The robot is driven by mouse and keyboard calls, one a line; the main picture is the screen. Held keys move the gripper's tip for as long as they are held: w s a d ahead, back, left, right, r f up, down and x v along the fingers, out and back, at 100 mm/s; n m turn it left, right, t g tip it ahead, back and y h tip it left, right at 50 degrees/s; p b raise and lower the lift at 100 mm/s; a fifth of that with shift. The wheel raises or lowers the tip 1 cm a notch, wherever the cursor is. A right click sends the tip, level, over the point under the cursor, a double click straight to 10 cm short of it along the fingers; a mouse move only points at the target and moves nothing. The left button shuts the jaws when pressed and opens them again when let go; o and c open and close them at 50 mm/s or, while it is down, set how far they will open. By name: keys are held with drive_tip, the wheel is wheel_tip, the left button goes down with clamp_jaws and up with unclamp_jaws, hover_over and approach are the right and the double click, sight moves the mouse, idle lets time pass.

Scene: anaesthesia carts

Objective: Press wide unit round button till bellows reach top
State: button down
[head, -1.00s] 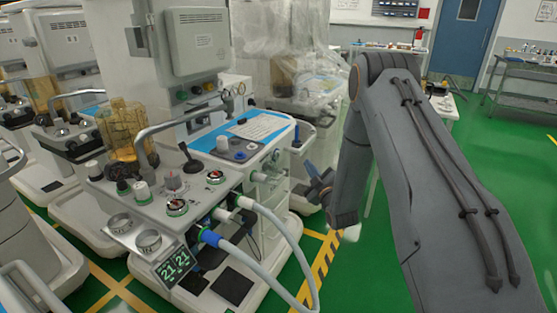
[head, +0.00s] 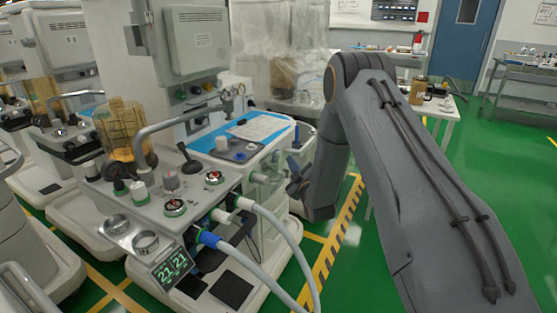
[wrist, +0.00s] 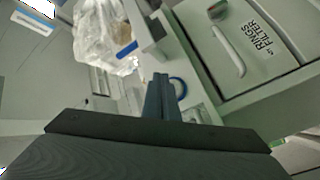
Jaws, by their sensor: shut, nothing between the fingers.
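The anaesthesia unit (head: 195,185) in front has a broad work surface. An amber clear bellows housing (head: 122,128) stands at its back left in the head view; the height of the bellows inside is not clear. I cannot tell which is the round button. My gripper (head: 296,180) is just right of the unit's right side, partly hidden by my arm. In the wrist view its fingers (wrist: 162,85) are shut and empty, apart from any button.
Grey hoses (head: 285,232) loop from the unit's front. A plastic-covered machine (head: 290,70) stands behind. A white table (head: 440,105) is at the back right. Green floor lies open on the right.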

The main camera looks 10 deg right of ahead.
drive_tip(key=shift+w+a, duration=0.5)
drive_tip(key=shift+a, duration=0.2)
drive_tip(key=shift+w+a, duration=0.1)
drive_tip(key=shift+a, duration=0.05)
idle(1.6)
drive_tip(key=shift+w+a+b, duration=0.15)
drive_tip(key=shift+a+b, duration=0.05)
drive_tip(key=shift+b, duration=0.15)
drive_tip(key=shift+w+a, duration=0.3)
drive_tip(key=shift+a, duration=0.15)
idle(1.6)
drive_tip(key=shift+s+d, duration=0.6)
drive_tip(key=shift+d, duration=0.15)
drive_tip(key=shift+d, duration=0.1)
drive_tip(key=shift+s+d+p, duration=0.4)
drive_tip(key=shift+s+d, duration=0.35)
drive_tip(key=shift+d, duration=0.25)
drive_tip(key=shift+s+d+p, duration=0.35)
drive_tip(key=shift+s+d, duration=0.35)
drive_tip(key=shift+d, duration=0.25)
idle(0.4)
